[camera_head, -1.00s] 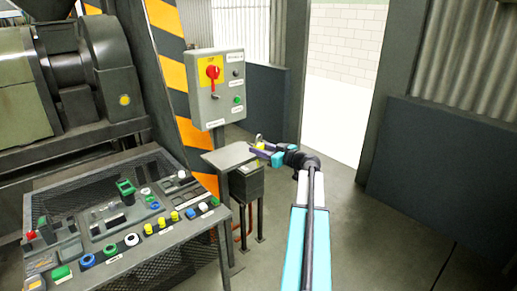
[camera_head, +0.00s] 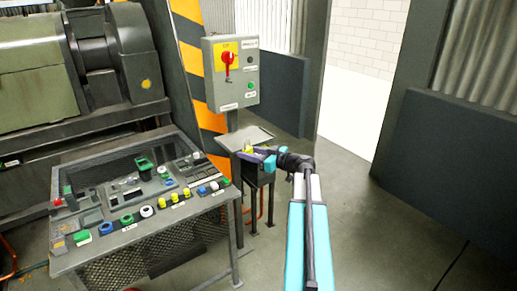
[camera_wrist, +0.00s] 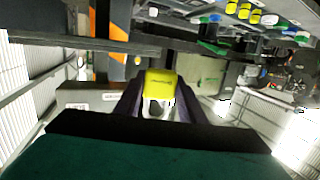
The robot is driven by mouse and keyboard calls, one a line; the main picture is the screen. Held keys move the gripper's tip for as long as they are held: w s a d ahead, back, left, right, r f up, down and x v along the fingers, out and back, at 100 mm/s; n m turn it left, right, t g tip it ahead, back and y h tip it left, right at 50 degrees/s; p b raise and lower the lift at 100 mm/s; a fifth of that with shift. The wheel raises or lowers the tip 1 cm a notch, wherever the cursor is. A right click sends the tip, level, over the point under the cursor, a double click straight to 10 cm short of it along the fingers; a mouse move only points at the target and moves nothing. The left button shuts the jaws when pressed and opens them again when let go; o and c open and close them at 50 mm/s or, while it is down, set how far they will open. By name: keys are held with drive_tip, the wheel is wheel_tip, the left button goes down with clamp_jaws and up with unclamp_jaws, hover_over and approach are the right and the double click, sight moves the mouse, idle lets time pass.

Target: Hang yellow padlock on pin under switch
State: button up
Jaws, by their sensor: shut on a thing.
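The yellow padlock (camera_head: 250,149) is in my gripper (camera_head: 260,154), in front of the small grey shelf and below the switch box. In the wrist view the padlock's yellow body (camera_wrist: 161,80) sits between the two dark fingers of my gripper (camera_wrist: 158,103), which are shut on it. Its shackle cannot be made out clearly. The red switch (camera_head: 229,64) is on a yellow plate on the grey switch box (camera_head: 245,88). The pin under the switch is too small to make out clearly. The padlock is apart from the box.
A small grey shelf (camera_head: 259,134) stands below the switch box. A sloping control panel (camera_head: 110,240) with several coloured buttons and padlocks is at the left. A striped post (camera_head: 190,60) stands behind the box.

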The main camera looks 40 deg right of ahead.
drive_tip(key=s+a+f+n+g+y, duration=0.1)
drive_tip(key=a+f+n+g+y, duration=0.1)
drive_tip(key=a, duration=1.1)
drive_tip(key=s+a+f+n+g+y, duration=0.1)
drive_tip(key=a+f+n+g+y, duration=0.1)
drive_tip(key=a, duration=1.2)
drive_tip(key=s+a+f+n+g+y, duration=0.1)
drive_tip(key=a+y, duration=0.4)
drive_tip(key=a, duration=0.8)
drive_tip(key=f+n+g, duration=0.1)
drive_tip(key=n, duration=0.1)
drive_tip(key=shift+s+a+n, duration=0.15)
drive_tip(key=shift+a+n, duration=0.05)
drive_tip(key=shift+n, duration=0.2)
